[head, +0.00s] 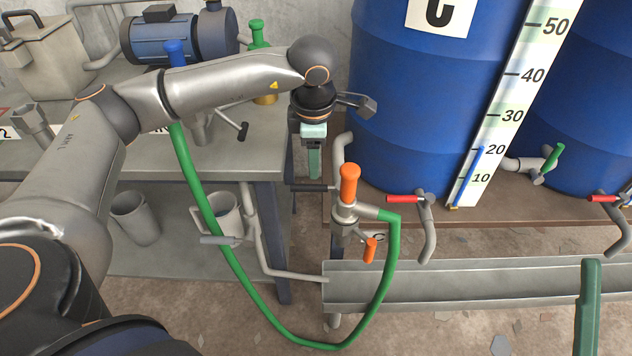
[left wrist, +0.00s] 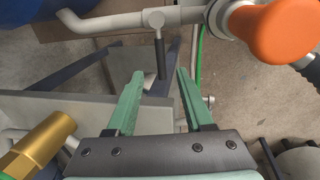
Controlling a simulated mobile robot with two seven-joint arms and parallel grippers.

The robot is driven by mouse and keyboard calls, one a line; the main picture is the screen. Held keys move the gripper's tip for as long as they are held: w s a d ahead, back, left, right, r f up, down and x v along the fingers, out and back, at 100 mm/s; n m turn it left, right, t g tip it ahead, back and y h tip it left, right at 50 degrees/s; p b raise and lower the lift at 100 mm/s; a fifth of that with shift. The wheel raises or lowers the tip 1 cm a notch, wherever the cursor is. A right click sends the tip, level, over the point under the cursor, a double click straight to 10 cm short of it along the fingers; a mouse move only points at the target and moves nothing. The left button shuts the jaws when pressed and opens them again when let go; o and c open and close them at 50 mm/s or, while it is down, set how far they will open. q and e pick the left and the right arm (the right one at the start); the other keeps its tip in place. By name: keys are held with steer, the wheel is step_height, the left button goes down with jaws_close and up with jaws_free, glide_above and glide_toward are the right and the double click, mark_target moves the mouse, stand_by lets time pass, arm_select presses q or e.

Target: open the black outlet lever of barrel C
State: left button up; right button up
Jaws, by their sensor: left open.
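Barrel C (head: 420,110) is the blue barrel with a partly cut-off letter label, at the upper middle of the head view. The black outlet lever (head: 308,188) sticks out to the left from the pipe at its lower left. In the left wrist view the black lever (left wrist: 160,55) hangs from a grey pipe fitting. My left gripper (head: 314,176) is open and empty, pointing down just above the lever. In the left wrist view the lever's free end shows between the green fingertips (left wrist: 160,75); contact cannot be told. Of my right gripper, only a green finger (head: 588,310) seems to show.
An orange-handled valve (head: 349,183) with a green hose (head: 205,210) stands close right of the lever. A metal trough (head: 450,285) runs below. Red-handled taps (head: 405,198) are to the right. A grey bench (head: 245,155) with a blue motor (head: 160,40) stands left.

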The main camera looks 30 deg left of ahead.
mark_target(315, 186)
arm_select(q)
steer(key=f, duration=0.3)
steer(key=w+f+b, duration=0.1)
steer(key=f, duration=0.2)
steer(key=f+b, duration=0.1)
steer(key=f, duration=0.1)
steer(key=shift+w+a+f, duration=0.25)
steer(key=shift+a+f, duration=0.15)
jaws_close()
stand_by(0.9)
